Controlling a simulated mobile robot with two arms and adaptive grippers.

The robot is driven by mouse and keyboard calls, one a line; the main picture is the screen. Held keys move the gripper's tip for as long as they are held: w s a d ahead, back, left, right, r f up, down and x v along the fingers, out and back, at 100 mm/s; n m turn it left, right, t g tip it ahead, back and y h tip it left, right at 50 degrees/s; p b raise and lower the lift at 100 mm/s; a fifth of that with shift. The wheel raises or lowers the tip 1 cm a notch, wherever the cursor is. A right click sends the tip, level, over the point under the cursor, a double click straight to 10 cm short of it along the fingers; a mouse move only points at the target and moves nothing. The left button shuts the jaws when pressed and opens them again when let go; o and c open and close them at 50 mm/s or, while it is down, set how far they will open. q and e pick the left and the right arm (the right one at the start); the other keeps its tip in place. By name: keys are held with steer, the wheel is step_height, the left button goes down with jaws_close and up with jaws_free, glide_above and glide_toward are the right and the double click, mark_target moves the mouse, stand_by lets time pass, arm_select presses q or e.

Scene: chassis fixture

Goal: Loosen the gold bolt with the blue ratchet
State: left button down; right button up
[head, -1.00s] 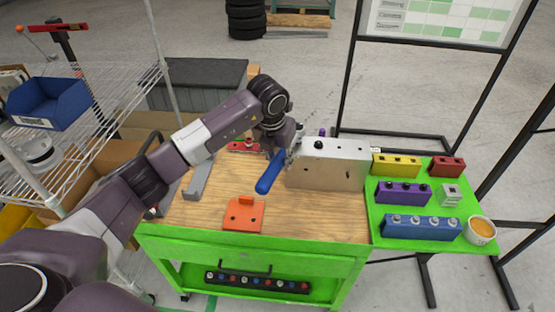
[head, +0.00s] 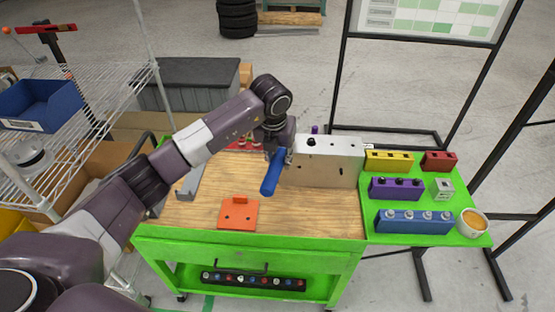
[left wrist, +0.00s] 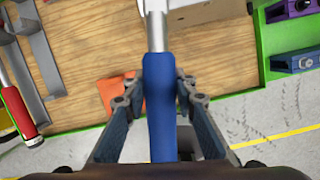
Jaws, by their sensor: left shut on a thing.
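The blue ratchet (head: 272,178) stands out in front of the left end of the metal block (head: 325,168), its handle pointing toward the cart's front. My left gripper (head: 278,152) is shut on its handle. In the left wrist view the blue handle (left wrist: 160,105) lies between the two fingers of my left gripper (left wrist: 160,90), and its metal shaft runs up out of the picture. The ratchet's head is hidden behind my wrist in the head view. I cannot make out the gold bolt in either view. My right gripper is not in view.
A grey bracket (head: 190,183) is further left. A red-handled tool (left wrist: 18,110) shows in the left wrist view. Yellow (head: 388,161), purple (head: 396,188) and blue (head: 413,221) holders stand on the green side shelf.

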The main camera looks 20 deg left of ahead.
arm_select(q)
steer(key=shift+d+f+n, duration=0.25)
steer(key=shift+d+n, duration=0.45)
steer(key=shift+d, duration=0.25)
steer(key=shift+w+d+n+y+b, duration=0.2)
steer(key=shift+d+n+y+b, duration=0.25)
steer(key=shift+d+n, duration=0.4)
steer(key=shift+d, duration=0.2)
steer(key=shift+w+d+n+g+b, duration=0.3)
steer(key=shift+w+d+n+b, duration=0.2)
steer(key=shift+d+n, duration=0.3)
steer(key=shift+d, duration=0.1)
steer(key=shift+w+r, duration=0.2)
steer(key=shift+r, duration=0.25)
